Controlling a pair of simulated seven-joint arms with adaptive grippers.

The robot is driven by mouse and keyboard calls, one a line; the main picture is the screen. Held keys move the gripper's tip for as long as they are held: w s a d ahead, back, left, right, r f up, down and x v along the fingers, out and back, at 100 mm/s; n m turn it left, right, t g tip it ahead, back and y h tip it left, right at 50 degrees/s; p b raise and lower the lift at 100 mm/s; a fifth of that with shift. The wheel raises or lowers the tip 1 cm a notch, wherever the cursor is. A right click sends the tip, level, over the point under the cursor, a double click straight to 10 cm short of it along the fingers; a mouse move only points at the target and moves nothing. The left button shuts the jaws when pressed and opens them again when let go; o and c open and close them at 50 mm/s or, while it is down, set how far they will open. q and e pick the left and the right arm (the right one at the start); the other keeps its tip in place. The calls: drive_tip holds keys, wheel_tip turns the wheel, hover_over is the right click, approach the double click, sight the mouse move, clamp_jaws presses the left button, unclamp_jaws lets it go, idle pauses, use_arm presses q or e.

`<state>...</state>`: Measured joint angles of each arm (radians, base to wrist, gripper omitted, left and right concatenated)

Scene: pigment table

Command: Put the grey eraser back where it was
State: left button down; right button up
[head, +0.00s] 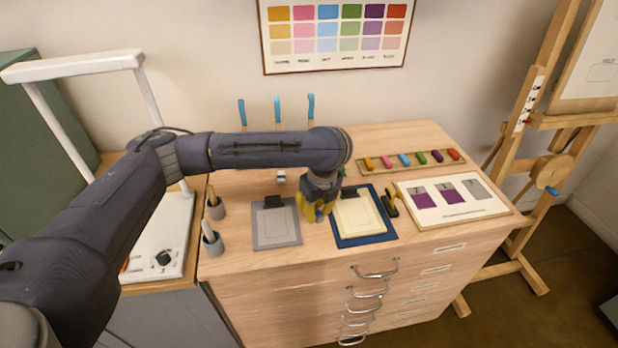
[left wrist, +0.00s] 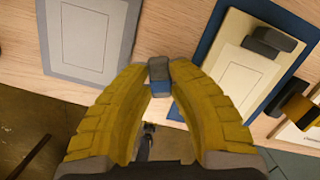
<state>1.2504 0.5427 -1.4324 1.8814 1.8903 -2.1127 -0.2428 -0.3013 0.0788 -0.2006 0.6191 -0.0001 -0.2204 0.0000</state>
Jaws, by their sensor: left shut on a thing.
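My left gripper (head: 316,214) has yellow fingers and reaches down between the two boards at the table's front half. In the left wrist view, its fingertips (left wrist: 160,78) are shut on the grey eraser (left wrist: 159,70), a small block that is grey on top with a blue lower part. The fingers hide the eraser in the head view. It is held over the strip of wood between the grey board (head: 290,240) and the blue board (head: 375,239); I cannot tell its height. My right gripper is not in view.
A small white and blue block (head: 281,177) lies behind the grey board. Two grey cups (head: 216,210) (head: 213,245) stand left. A yellow and black tool (head: 391,205) is beside the blue board. A tray of coloured sticks (head: 411,162) and a swatch card (head: 456,214) lie right.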

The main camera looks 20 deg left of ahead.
use_arm(q)
drive_tip(key=m, duration=0.1)
drive_tip(key=w+m, duration=0.1)
drive_tip(key=d+f+m, duration=0.1)
drive_tip(key=m, duration=0.1)
drive_tip(key=shift+w+h, duration=0.25)
drive_tip(key=shift+h, duration=0.05)
drive_tip(key=shift+w+a+m, duration=0.1)
drive_tip(key=shift+w+m, duration=0.05)
drive_tip(key=shift+m, duration=0.15)
drive_tip(key=w+a, duration=0.2)
drive_tip(key=w, duration=0.3)
drive_tip(key=w+a, duration=0.3)
drive_tip(key=w, duration=0.2)
drive_tip(key=w+a, duration=0.2)
drive_tip(key=w, duration=0.3)
drive_tip(key=shift+w+a, duration=0.25)
drive_tip(key=shift+a, duration=0.1)
drive_tip(key=shift+w+a+f, duration=0.1)
drive_tip(key=shift+w+f, duration=0.1)
drive_tip(key=shift+f, duration=0.55)
drive_tip(key=shift+f, duration=0.1)
drive_tip(key=c, duration=1.3)
unclamp_jaws()
